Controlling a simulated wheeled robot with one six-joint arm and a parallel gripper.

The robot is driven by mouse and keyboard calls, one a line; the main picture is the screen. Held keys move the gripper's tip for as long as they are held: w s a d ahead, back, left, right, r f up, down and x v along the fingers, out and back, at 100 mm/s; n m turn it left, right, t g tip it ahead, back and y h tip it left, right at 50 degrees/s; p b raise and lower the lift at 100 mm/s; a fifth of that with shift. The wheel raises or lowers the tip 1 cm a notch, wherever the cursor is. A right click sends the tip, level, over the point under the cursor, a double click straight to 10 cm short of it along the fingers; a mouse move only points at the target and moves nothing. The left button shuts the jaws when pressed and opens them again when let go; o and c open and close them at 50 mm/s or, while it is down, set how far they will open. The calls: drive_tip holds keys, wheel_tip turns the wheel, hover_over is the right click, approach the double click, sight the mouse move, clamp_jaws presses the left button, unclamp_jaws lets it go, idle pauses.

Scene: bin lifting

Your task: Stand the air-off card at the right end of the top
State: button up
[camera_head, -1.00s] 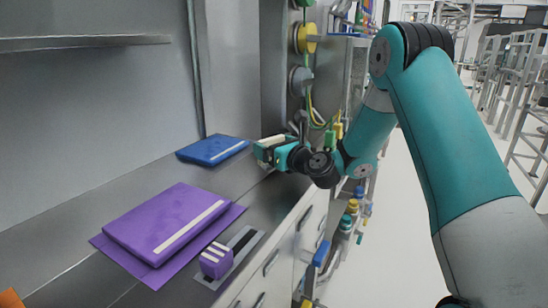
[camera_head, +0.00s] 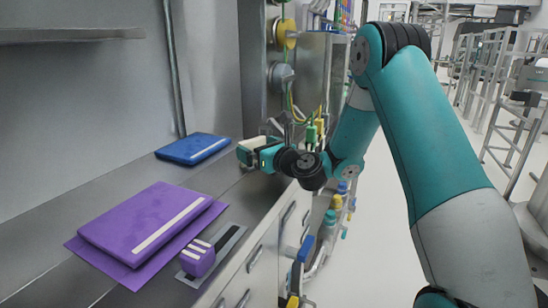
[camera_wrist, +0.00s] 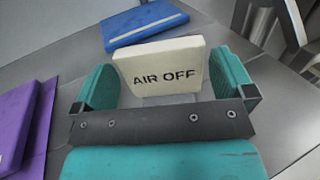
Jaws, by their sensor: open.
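The air-off card (camera_wrist: 160,64) is a cream block with "AIR OFF" in black on the face toward my wrist camera. It looks upright on the grey metal top (camera_head: 135,163), near its right end. A small grey patch shows at its foot, partly hidden by my gripper. In the head view the card (camera_head: 254,142) is a small pale shape at my gripper. My gripper (camera_wrist: 166,78) is open, with one teal finger on each side of the card. The gripper (camera_head: 256,155) is low over the top in the head view.
A blue flat case (camera_head: 192,149) lies behind the card. A purple case (camera_head: 142,222) on a purple sheet and a small purple block (camera_head: 197,259) on a grey strip lie nearer. A panel with yellow and grey round fittings (camera_head: 284,75) rises beyond the top's far end.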

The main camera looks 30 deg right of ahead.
drive_tip(key=s+b, duration=0.1)
drive_tip(key=s, duration=0.2)
drive_tip(key=s+d+b, duration=0.1)
drive_tip(key=s, duration=0.2)
drive_tip(key=s+d+b, duration=0.1)
drive_tip(key=s+b, duration=0.1)
drive_tip(key=s, duration=0.1)
drive_tip(key=shift+s+f, duration=0.15)
drive_tip(key=shift+s, duration=0.4)
